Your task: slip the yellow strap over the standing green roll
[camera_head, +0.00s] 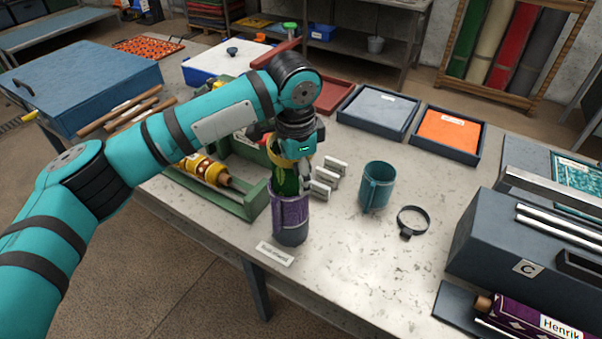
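The green roll (285,183) stands upright near the table's front edge, its lower part inside a purple sleeve (290,212) with a grey base. The yellow strap (283,159) shows as a loop at the top of the green roll, just under my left wrist. It looks to be around the roll's top, but its far side is hidden. My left gripper (306,177) points down close beside the strap and roll, on their right. Its fingers are small and partly hidden, so I cannot tell whether they grip the strap. My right gripper is not in view.
White blocks (328,178) stand just right of the roll. A teal cup (377,187) and a black ring strap (411,222) are farther right. A green cradle (242,203) with a yellow roll (205,170) is at left. A grey toolbox (520,245) fills the right.

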